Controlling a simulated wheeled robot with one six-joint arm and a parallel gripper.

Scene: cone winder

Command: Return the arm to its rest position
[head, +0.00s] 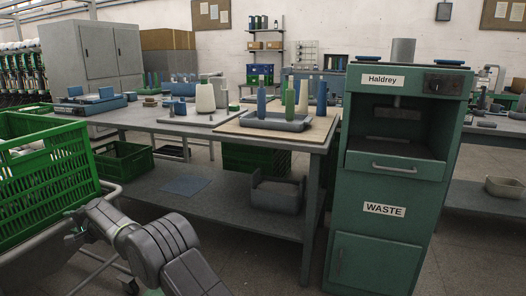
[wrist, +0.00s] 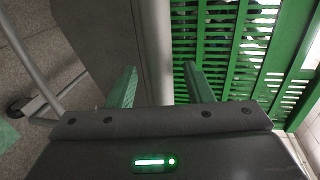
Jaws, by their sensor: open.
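My arm (head: 165,250) reaches in from the bottom of the head view toward the left, ending beside the cart with the green crate. My gripper (wrist: 160,78) shows in the wrist view with its two green fingers wide apart and nothing held between them. A pale grey upright tube (wrist: 157,45) shows beyond the gap between the fingers; I cannot tell how far off it is. The gripper's fingers are not clear in the head view.
A slatted green crate (head: 45,185) stands on a tubular cart (head: 45,245) at left, close to my arm; its side fills the wrist view's right (wrist: 225,50). A workbench (head: 270,133) with cones and trays stands ahead. A green waste cabinet (head: 375,260) stands right.

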